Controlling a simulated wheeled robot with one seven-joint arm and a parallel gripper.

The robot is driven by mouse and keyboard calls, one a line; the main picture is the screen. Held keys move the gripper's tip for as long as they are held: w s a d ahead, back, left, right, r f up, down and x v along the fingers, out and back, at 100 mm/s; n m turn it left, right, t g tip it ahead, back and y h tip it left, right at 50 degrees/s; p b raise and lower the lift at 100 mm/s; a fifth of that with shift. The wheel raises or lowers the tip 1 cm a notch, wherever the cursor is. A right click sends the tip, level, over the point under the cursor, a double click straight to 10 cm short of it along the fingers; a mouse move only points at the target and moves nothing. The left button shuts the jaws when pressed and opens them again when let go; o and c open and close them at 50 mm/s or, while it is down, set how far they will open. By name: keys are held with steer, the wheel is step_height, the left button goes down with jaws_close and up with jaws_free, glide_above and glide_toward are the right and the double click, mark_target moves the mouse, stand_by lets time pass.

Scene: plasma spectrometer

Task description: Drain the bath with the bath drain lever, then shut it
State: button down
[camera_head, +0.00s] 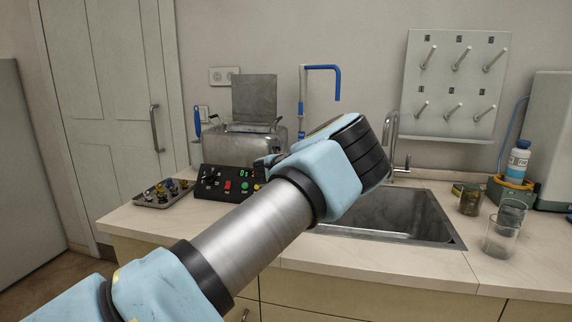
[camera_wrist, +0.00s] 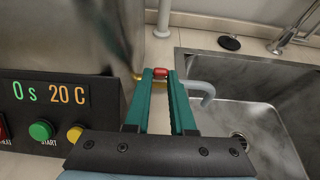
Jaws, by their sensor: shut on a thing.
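The metal bath (camera_head: 228,150) stands on the counter with its lid (camera_head: 254,97) raised. Its side fills the upper left of the wrist view (camera_wrist: 60,35). The bath drain lever has a red tip (camera_wrist: 161,72) on a brass-coloured part beside the bath. My gripper (camera_wrist: 161,78) is shut on this lever, with a green finger on each side of the red tip. A pale curved spout (camera_wrist: 203,87) reaches right over the sink edge; no flow shows from it. In the head view my wrist hides the lever and my fingers.
The black control panel (camera_head: 228,184) stands in front of the bath; its display reads 0 s and 20 C. The sink (camera_head: 400,215) is right of it, with a tap (camera_head: 391,140) behind. A parts tray (camera_head: 163,193) lies left. Glass beakers (camera_head: 500,238) stand right of the sink.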

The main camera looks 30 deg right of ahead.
steer(key=shift+w+d+r+g+y+p, duration=0.2)
steer(key=shift+r+g+y+p, duration=0.25)
steer(key=shift+p, duration=1.2)
steer(key=shift+w+d+r+g+y+p, duration=0.1)
steer(key=shift+w+r+g+y+p, duration=0.3)
steer(key=shift+p, duration=1.2)
steer(key=p, duration=0.2)
steer(key=shift+d+r+g+y+p, duration=0.15)
steer(key=shift+g+y+p, duration=0.1)
steer(key=shift+g+p, duration=0.15)
steer(key=shift+d+p, duration=0.1)
steer(key=shift+p, duration=0.25)
steer(key=shift+w+d+f+g+y+p, duration=0.1)
steer(key=shift+w+f+g+y+p, duration=0.2)
steer(key=shift+p, duration=0.4)
steer(key=shift+s, duration=0.15)
steer(key=c, duration=1)
jaws_free()
steer(key=shift+c, duration=0.2)
steer(key=b+v, duration=0.4)
steer(key=v, duration=0.7)
steer(key=shift+b, duration=0.3)
